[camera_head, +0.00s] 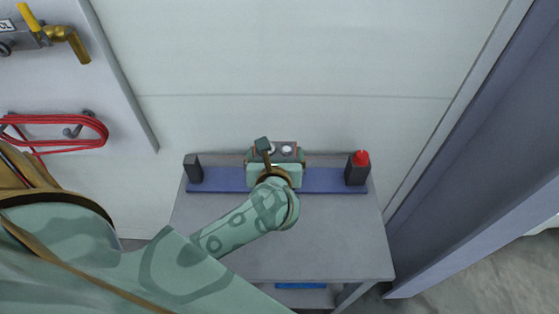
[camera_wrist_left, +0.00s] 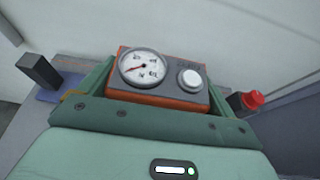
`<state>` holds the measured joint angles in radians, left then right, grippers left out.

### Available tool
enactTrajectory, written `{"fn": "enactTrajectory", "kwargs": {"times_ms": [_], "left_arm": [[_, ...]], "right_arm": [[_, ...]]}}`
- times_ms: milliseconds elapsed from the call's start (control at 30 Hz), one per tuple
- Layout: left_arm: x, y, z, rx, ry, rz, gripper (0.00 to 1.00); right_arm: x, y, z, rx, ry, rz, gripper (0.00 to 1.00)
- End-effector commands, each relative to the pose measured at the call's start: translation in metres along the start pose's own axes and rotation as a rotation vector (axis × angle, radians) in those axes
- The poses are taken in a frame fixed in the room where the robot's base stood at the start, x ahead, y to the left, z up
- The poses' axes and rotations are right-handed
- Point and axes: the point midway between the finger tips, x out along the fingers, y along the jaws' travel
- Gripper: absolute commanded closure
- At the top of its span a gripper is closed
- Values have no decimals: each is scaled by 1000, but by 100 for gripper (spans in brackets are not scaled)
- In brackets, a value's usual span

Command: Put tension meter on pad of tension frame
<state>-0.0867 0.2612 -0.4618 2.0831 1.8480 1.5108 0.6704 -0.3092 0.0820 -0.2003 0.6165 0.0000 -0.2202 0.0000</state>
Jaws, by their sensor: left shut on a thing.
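The tension meter (camera_head: 287,150) is a grey box with an orange edge, a white dial and a white button. It shows close up in the left wrist view (camera_wrist_left: 171,87). My left gripper (camera_head: 275,155) is shut on it, with green fingers on either side. The tension frame (camera_head: 335,181) is a blue bar on a grey table, with a dark post at its left end and a dark post with a red knob at its right. The meter is over the middle of the bar. The pad is hidden behind my gripper, and I cannot tell whether the meter touches it. My right gripper is not in view.
The grey table (camera_head: 340,240) is clear in front of the frame. A pale wall (camera_head: 300,60) stands behind it, and a dark blue-grey panel (camera_head: 470,170) rises on the right. Red hose (camera_head: 60,132) and a brass tap (camera_head: 70,40) hang at the left.

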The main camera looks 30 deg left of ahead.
Motion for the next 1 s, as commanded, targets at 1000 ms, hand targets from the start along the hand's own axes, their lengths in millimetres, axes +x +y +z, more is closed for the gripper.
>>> {"fn": "enactTrajectory", "kwargs": {"times_ms": [1000], "left_arm": [[91,-2,-66,-1,-1,-2,44]], "right_arm": [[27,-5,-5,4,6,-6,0]]}}
